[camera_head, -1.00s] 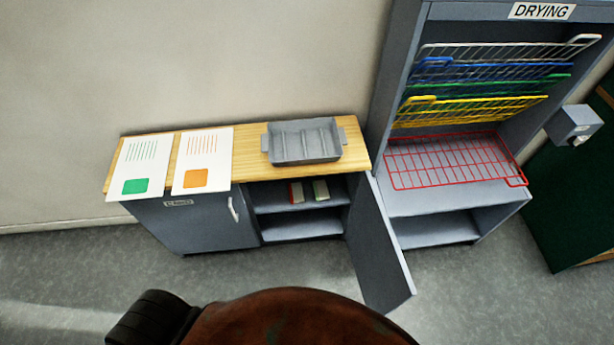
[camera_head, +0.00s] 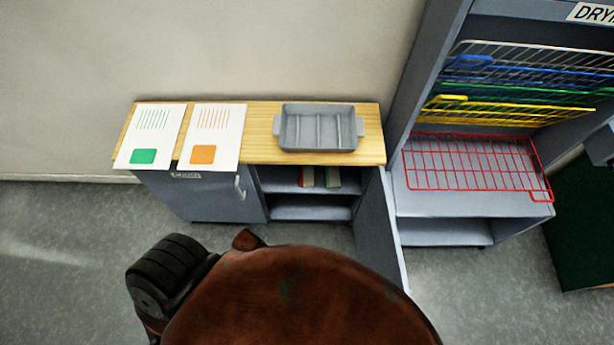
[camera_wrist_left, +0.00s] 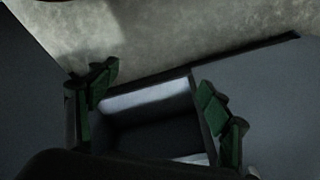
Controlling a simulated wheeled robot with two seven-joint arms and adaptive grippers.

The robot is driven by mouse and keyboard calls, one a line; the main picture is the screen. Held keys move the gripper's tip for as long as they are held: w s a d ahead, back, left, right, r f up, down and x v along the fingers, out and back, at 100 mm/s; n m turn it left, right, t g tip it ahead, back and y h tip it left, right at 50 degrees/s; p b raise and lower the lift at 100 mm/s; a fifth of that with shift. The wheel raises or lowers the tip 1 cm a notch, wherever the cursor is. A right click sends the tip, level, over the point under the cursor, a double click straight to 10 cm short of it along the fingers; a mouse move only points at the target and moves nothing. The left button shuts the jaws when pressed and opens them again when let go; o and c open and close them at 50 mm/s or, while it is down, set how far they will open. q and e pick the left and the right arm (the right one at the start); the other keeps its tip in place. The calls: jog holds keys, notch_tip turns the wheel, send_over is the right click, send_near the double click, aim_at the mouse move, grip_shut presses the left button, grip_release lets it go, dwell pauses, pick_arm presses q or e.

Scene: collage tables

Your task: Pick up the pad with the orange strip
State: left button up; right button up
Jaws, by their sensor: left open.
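Two small pads stand on the upper shelf of the grey cabinet (camera_head: 218,200), inside its open right-hand compartment. The left pad (camera_head: 307,177) shows a reddish-orange edge and the right pad (camera_head: 333,178) a green one. Both are small and shadowed in the head view, so their strips are hard to make out. My left gripper (camera_wrist_left: 158,97) shows only in the left wrist view, its green-padded fingers spread apart. Nothing is between the fingertips. Behind them is a dark, light-edged recess. I see no pad in that view. My right gripper is not in view.
The cabinet's open door (camera_head: 382,225) juts out on the right. On its wooden top (camera_head: 258,140) lie a green-square sheet (camera_head: 152,125), an orange-square sheet (camera_head: 215,125) and a grey divided tray (camera_head: 318,128). The drying rack's red shelf (camera_head: 475,165) is at right.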

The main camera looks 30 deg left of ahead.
pick_arm(q)
jog(key=w+d+r+t, duration=0.1)
jog(key=w+r, duration=0.2)
jog(key=r, duration=0.5)
jog(key=w+d+r, duration=0.2)
jog(key=w+r, duration=0.1)
jog(key=r, duration=0.6)
jog(key=w+d+f+t+h, duration=0.1)
jog(key=w+d+f+h, duration=0.15)
jog(key=w+d, duration=0.7)
jog(key=n+t+y, duration=0.1)
jog(key=n+y, duration=0.3)
jog(key=n, duration=0.1)
send_near(307, 176)
jog(key=shift+s+d+f, duration=0.25)
jog(key=shift+d, duration=0.05)
jog(key=shift+w+a+f, duration=0.15)
jog(key=shift+w+a, duration=0.1)
jog(key=b+x, duration=0.3)
jog(key=x, duration=0.4)
jog(key=shift+w+a+f, duration=0.15)
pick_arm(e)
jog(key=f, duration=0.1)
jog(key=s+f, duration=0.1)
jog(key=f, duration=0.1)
